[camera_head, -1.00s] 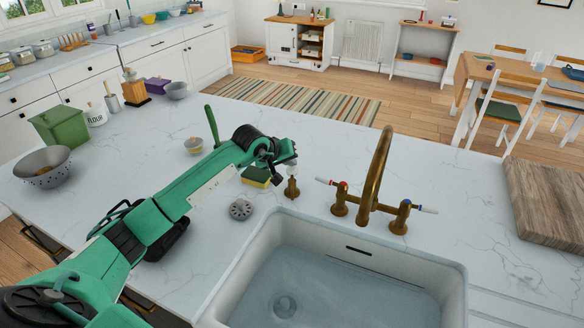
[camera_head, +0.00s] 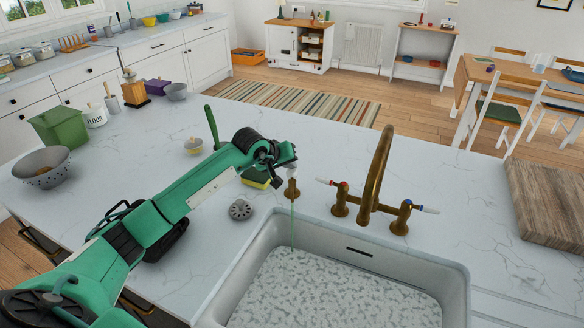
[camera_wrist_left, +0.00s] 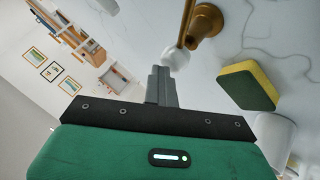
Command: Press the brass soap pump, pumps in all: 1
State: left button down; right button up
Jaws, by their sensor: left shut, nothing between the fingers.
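The brass soap pump (camera_head: 292,189) stands on the counter at the back left edge of the sink. My left gripper (camera_head: 289,165) is over its top, shut and empty, and appears to press on it. In the left wrist view the shut fingers (camera_wrist_left: 161,82) are against the pump's pale round head (camera_wrist_left: 177,57), with the brass part (camera_wrist_left: 207,22) beyond. A thin green stream (camera_head: 292,225) runs from the pump down into the sink (camera_head: 235,290). Pale foam (camera_head: 340,290) covers the water. My right gripper is not in view.
A yellow-green sponge (camera_head: 255,178) lies just left of the pump, and a round grey strainer (camera_head: 240,210) sits in front of it. The brass tap (camera_head: 376,180) with two handles stands to the right. A wooden board (camera_head: 548,200) lies at far right.

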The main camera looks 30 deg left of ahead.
pick_arm(q)
jog(key=shift+f, duration=0.1)
jog(key=shift+r+p, duration=0.35)
jog(key=shift+r, duration=0.85)
jog(key=shift+r, duration=0.2)
notch_tip(320, 180, up, 5)
jog(key=shift+f+p, duration=0.15)
jog(key=shift+p, duration=0.55)
